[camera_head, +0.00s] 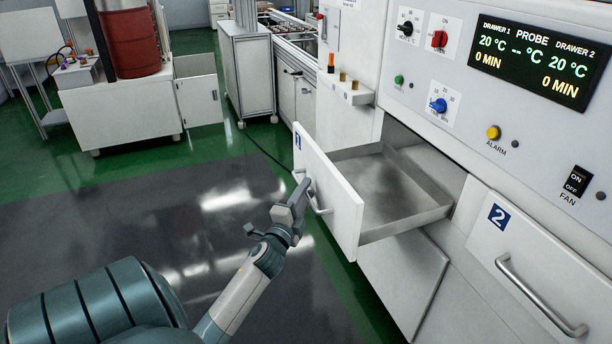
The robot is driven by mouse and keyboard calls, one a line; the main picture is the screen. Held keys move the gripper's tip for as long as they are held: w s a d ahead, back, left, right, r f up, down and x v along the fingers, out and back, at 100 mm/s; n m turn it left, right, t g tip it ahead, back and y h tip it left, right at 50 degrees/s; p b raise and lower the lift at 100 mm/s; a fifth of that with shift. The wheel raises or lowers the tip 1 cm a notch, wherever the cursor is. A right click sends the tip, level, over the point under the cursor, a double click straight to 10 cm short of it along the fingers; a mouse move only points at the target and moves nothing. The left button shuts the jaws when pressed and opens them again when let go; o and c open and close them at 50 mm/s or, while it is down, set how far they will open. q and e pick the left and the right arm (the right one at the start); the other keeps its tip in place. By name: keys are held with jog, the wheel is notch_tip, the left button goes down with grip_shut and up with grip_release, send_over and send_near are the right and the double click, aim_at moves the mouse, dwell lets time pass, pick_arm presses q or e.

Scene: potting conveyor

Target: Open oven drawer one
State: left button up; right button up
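Oven drawer one, a white-fronted drawer (336,204) marked with a blue "1" label, is pulled well out of the white oven cabinet. Its metal tray (392,190) shows and looks empty. The drawer's curved metal handle (319,203) is on the front, facing left. My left gripper (298,194) is at this handle, its fingertips overlapping the handle's upper part. I cannot make out whether the fingers are closed around it. My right gripper is not in view.
Drawer two (535,262), marked "2", is shut at the right. Above are a control panel with knobs and a display (540,60). A cart with a red drum (132,42) and a white cabinet (248,75) stand behind. The floor left of the drawer is clear.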

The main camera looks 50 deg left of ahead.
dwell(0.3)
